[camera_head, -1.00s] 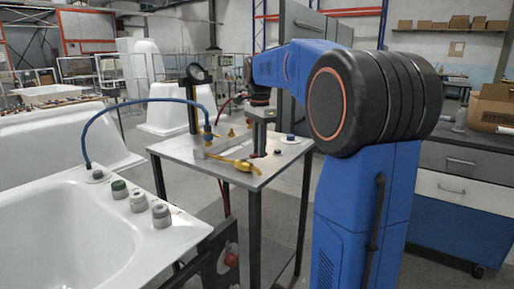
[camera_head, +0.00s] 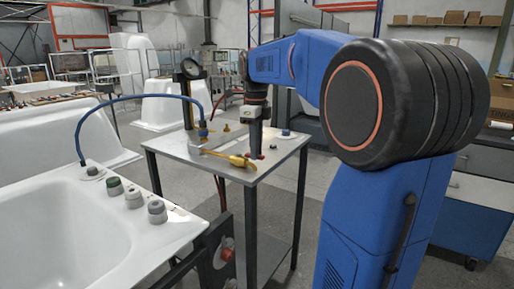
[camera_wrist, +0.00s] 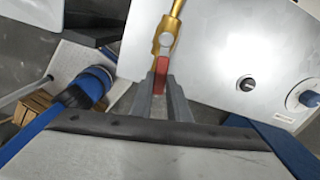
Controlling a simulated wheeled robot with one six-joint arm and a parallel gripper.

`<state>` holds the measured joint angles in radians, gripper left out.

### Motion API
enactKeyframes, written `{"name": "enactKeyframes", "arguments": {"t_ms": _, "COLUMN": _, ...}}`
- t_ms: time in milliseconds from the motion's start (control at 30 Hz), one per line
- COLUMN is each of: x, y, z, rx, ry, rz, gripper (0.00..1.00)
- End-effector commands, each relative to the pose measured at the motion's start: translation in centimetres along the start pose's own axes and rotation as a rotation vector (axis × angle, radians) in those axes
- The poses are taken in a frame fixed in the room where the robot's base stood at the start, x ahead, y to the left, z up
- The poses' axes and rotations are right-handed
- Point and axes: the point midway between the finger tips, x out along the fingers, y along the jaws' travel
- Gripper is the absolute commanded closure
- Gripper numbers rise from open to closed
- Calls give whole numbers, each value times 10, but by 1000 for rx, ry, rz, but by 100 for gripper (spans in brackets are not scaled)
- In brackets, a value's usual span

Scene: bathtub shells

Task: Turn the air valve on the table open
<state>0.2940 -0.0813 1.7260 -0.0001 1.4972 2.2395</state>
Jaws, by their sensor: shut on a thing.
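The air valve is a brass fitting (camera_head: 236,160) at the front part of the grey metal table (camera_head: 185,150). Its brass body (camera_wrist: 168,30) also shows in the wrist view, with a red handle (camera_wrist: 161,67) at its near end. My gripper (camera_wrist: 160,88) has its two grey fingers on either side of the red handle and is shut on it. In the head view my gripper (camera_head: 255,150) points down at the table beside the valve's right end. The fingers hide part of the handle, so its exact angle is hard to read.
A blue hose (camera_head: 130,99) arches from the white tub (camera_head: 60,225) to the table. A black gauge stand (camera_head: 188,95) stands at the table's back left. A blue knob (camera_head: 286,133) sits on the right of the top. The tub rim carries several knobs.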

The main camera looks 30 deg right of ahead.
Motion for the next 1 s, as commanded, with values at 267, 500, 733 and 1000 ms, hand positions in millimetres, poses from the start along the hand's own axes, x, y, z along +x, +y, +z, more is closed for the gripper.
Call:
{"name": "enactKeyframes", "arguments": {"t_ms": 267, "x": -1, "y": 9, "z": 1, "rx": 145, "ry": -2, "rz": -1, "gripper": 100}}
{"name": "enactKeyframes", "arguments": {"t_ms": 500, "x": 0, "y": 12, "z": 2, "rx": 200, "ry": -2, "rz": -1, "gripper": 100}}
{"name": "enactKeyframes", "arguments": {"t_ms": 733, "x": 0, "y": 13, "z": 2, "rx": 210, "ry": -2, "rz": -1, "gripper": 100}}
{"name": "enactKeyframes", "arguments": {"t_ms": 1000, "x": 0, "y": 13, "z": 2, "rx": 210, "ry": -2, "rz": 0, "gripper": 75}}
